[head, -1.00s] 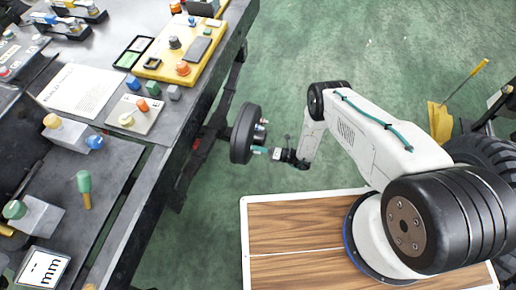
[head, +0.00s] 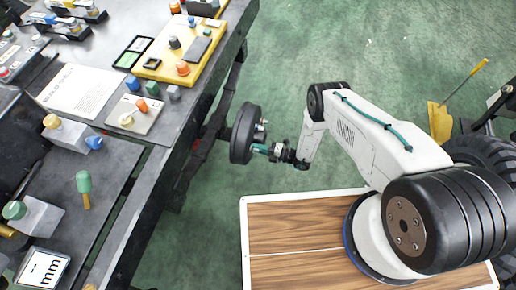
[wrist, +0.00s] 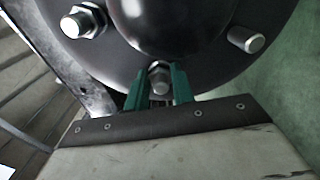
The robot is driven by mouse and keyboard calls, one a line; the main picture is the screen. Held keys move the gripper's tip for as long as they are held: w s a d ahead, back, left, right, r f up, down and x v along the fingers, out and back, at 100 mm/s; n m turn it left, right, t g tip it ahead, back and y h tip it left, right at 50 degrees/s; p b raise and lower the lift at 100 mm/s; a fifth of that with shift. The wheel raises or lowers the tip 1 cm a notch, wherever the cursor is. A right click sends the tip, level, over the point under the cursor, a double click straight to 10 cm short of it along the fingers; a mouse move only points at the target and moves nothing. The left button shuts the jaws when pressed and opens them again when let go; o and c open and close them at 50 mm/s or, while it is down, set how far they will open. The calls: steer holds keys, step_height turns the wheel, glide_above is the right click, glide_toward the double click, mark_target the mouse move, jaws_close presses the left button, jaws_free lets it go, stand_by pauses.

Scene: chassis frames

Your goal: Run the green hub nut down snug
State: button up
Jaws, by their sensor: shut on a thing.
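The dark round hub (head: 243,134) hangs beside the bench, its studded face turned to my arm. My gripper (head: 261,149) reaches its lower face from the right. In the wrist view the green fingers (wrist: 160,88) are closed on both sides of the hub nut (wrist: 160,72) at the bottom stud of the hub face (wrist: 110,52). The nut looks metallic there; its green is hard to tell from the fingers, which hide its sides. I cannot tell whether it touches the hub face. Another hex nut (wrist: 84,20) sits on the upper left stud. The right stud (wrist: 246,40) looks bare.
The bench (head: 160,165) runs along the left, carrying a yellow tray (head: 199,57), small blocks and a sheet of paper (head: 82,88). My wooden-topped base lies below the arm. Green floor (head: 330,50) is open behind the hub.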

steer(key=shift+w, duration=0.15)
steer(key=o, duration=0.7)
steer(key=v, duration=0.8)
